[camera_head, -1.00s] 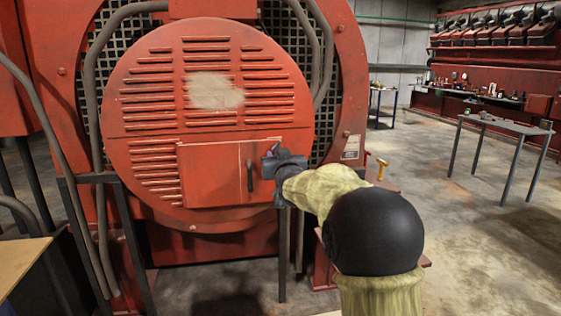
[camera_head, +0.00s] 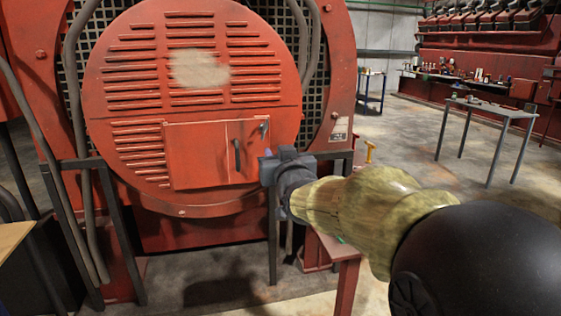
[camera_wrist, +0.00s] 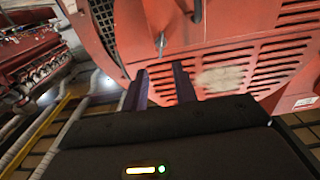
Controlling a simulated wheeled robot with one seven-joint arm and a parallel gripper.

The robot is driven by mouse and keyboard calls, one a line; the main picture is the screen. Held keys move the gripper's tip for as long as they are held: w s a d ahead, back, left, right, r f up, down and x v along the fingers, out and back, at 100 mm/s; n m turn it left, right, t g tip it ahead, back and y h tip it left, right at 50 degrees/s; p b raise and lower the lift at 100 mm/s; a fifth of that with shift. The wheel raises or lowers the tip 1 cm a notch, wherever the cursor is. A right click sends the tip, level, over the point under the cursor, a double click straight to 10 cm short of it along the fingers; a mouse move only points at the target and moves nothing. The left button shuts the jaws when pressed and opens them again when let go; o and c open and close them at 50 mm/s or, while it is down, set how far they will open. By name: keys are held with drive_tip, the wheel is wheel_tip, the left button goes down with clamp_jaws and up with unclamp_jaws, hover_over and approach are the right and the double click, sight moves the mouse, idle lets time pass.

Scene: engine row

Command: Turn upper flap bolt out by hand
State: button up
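The flap (camera_head: 200,160) is a rectangular red panel, closed, low on the round louvred cover. It carries a dark upright handle (camera_head: 237,153). The upper flap bolt (camera_head: 263,131) is a small grey piece at the flap's upper right corner. In the wrist view the bolt (camera_wrist: 161,42) shows beyond the fingertips, with the handle (camera_wrist: 196,11) right of it; that view looks upside down. My gripper (camera_head: 268,168) is right of and below the bolt in the head view, apart from it. In the wrist view its two fingers (camera_wrist: 159,78) are spread with nothing between them.
A dark metal stand (camera_head: 273,235) and a red bench (camera_head: 346,265) are below my gripper. A yellow-handled item (camera_head: 370,150) is on the right. A grey table (camera_head: 490,108) stands farther right on open concrete floor.

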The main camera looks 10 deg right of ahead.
drive_tip(key=s, duration=0.2)
drive_tip(key=shift+s, duration=0.3)
drive_tip(key=shift+f, duration=0.1)
drive_tip(key=s+f+g, duration=0.4)
drive_tip(key=f, duration=0.7)
drive_tip(key=s+f+g, duration=0.4)
drive_tip(key=f, duration=0.6)
drive_tip(key=s+f+g, duration=0.7)
drive_tip(key=s+f, duration=0.4)
drive_tip(key=s, duration=0.3)
drive_tip(key=shift+s+f+g, duration=0.3)
drive_tip(key=shift+f, duration=0.1)
drive_tip(key=shift+a, duration=0.25)
